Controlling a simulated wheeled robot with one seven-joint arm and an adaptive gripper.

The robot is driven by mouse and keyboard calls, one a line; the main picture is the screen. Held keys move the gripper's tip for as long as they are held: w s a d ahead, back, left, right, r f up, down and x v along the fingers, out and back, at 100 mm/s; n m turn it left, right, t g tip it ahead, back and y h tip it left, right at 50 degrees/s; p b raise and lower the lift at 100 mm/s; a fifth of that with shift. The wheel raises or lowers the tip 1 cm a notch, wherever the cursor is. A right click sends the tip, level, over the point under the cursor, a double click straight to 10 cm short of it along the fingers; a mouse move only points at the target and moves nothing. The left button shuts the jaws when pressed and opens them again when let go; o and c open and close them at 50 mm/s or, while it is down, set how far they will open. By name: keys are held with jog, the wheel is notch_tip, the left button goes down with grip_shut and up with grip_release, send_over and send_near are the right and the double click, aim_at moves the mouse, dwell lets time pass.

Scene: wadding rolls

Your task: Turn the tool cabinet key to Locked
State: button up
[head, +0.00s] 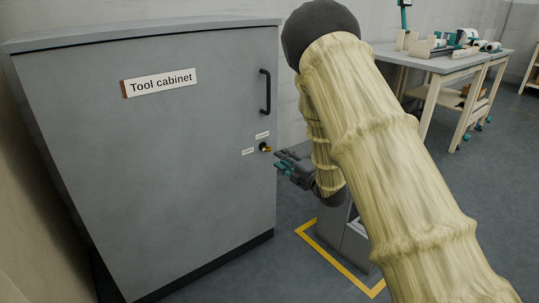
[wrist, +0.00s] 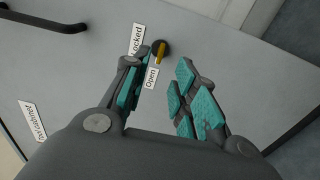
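The grey tool cabinet (head: 190,170) stands shut at the left in the head view. Its small brass key (head: 267,149) sits in a dark round lock near the door's right edge, below the handle. In the wrist view the key (wrist: 160,53) extends from the lock toward the Open label's side; its exact turn is hard to tell. The Locked label (wrist: 138,41) and the Open label (wrist: 150,78) are beside the lock. My gripper (head: 281,165) is just right of and below the key. In the wrist view my gripper (wrist: 163,67) is open and empty, with the key beyond its teal-padded fingertips.
The black door handle (head: 265,92) is above the lock, and a nameplate (head: 160,83) is on the door. A workbench (head: 440,63) with rolls stands at the back right. Yellow floor tape (head: 335,262) lies beside the cabinet.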

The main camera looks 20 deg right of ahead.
aim_at(269, 150)
jog(key=b+x, duration=0.2)
jog(key=x, duration=0.6)
jog(key=shift+w+a+b, duration=0.15)
jog(key=shift+w+b, duration=0.1)
jog(key=shift+b, duration=0.1)
grip_shut()
